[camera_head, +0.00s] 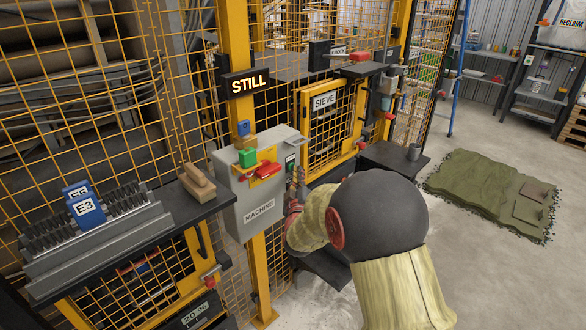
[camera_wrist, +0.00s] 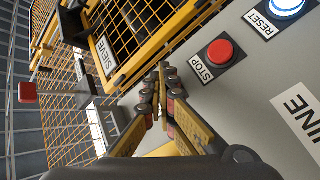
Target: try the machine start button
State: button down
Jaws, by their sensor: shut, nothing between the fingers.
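The grey box labelled MACHINE (camera_head: 232,207) is fixed to the yellow post in the head view. In the wrist view the box face (camera_wrist: 255,75) has a red STOP button (camera_wrist: 220,52) and a lit blue RESET button (camera_wrist: 288,6). My gripper (camera_wrist: 161,80) is shut and empty, its fingertips close to the face beside STOP. Whether they touch cannot be told. No button labelled start can be made out. A sign above (camera_head: 248,86) reads STILL.
Yellow mesh fencing and a SIEVE gate (camera_head: 327,125) stand right of the box. A dark shelf at left holds a wooden-handled block (camera_head: 198,184) and a grey rack (camera_head: 95,245) with blue tags.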

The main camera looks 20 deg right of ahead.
jog(key=shift+s, duration=0.15)
jog(key=shift+s+d, duration=0.25)
jog(key=shift+s, duration=0.4)
jog(key=s, duration=0.1)
jog(key=s+d, duration=0.1)
jog(key=s, duration=0.1)
jog(key=s+b, duration=0.1)
jog(key=shift+s+d, duration=0.35)
dwell(0.9)
